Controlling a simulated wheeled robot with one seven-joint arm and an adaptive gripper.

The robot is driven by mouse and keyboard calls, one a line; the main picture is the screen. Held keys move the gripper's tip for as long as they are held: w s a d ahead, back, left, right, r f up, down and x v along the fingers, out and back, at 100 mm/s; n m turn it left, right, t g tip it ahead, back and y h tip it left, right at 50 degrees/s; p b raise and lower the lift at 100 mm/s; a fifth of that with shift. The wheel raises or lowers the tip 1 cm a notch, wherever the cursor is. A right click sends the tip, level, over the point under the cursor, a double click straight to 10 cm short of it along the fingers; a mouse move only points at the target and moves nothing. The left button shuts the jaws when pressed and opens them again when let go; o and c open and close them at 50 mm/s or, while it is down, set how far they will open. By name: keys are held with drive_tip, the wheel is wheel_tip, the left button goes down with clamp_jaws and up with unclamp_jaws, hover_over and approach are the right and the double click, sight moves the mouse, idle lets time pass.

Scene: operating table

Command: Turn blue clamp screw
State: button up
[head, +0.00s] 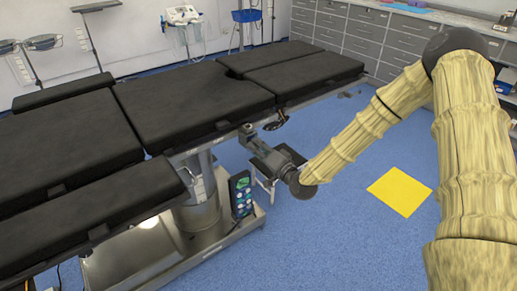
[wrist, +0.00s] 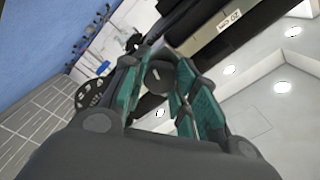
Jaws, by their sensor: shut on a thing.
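In the wrist view, a dark round knob (wrist: 158,77) sits between the teal-padded fingers of my gripper (wrist: 160,88). It appears to be the clamp screw, but no blue shows on it. The fingers are shut on it from both sides. In the head view, my gripper (head: 250,139) reaches the side rail of the operating table (head: 184,109), at the near edge below the black cushions. There the gripper hides the screw, and its details are too small to tell.
A control panel with several buttons (head: 240,194) hangs by the table column, below my gripper. A dark stool-like object (head: 277,160) stands behind my wrist. A yellow square (head: 400,191) lies on the open blue floor. Grey drawer cabinets (head: 362,40) line the back wall.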

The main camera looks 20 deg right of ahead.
drive_tip(key=shift+s+a+f, duration=0.1)
drive_tip(key=shift+f, duration=0.1)
drive_tip(key=o, duration=1)
drive_tip(key=shift+r, duration=0.1)
drive_tip(key=v, duration=1.2)
